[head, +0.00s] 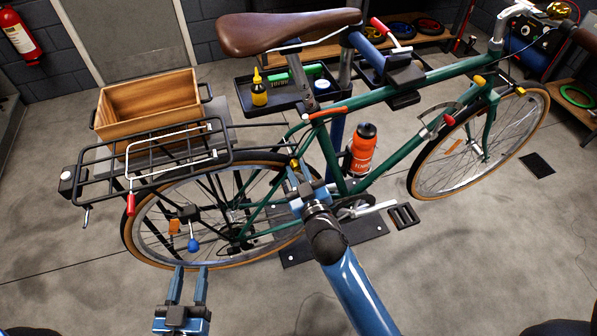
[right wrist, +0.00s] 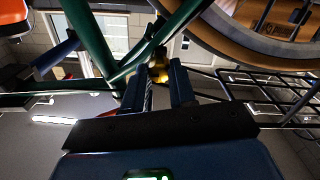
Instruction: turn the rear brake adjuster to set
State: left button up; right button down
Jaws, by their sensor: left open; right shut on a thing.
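The rear brake adjuster (head: 294,163) is a small yellow piece near the top of the rear wheel, by the green frame stays. My right gripper (head: 297,178) reaches up to it and is shut on it. In the right wrist view the yellow adjuster (right wrist: 159,73) shows between the fingertips of my right gripper (right wrist: 160,80), partly hidden and dark. Any marking on it is too small to read. My left gripper (head: 190,276) is open and empty, low in front of the rear wheel (head: 150,252).
The green bike frame (head: 440,75) is held by a stand. A black rear rack (head: 105,165), with a red-tipped lever (head: 131,204) and a blue knob (head: 193,244) below it, lies left of my right gripper. A wooden crate (head: 150,110) and tool tray (head: 275,98) stand behind.

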jog(key=shift+n, duration=0.7)
jog(key=c, duration=0.9)
grip_release()
jog(key=shift+b+v, duration=1.75)
jog(key=shift+v, duration=3.65)
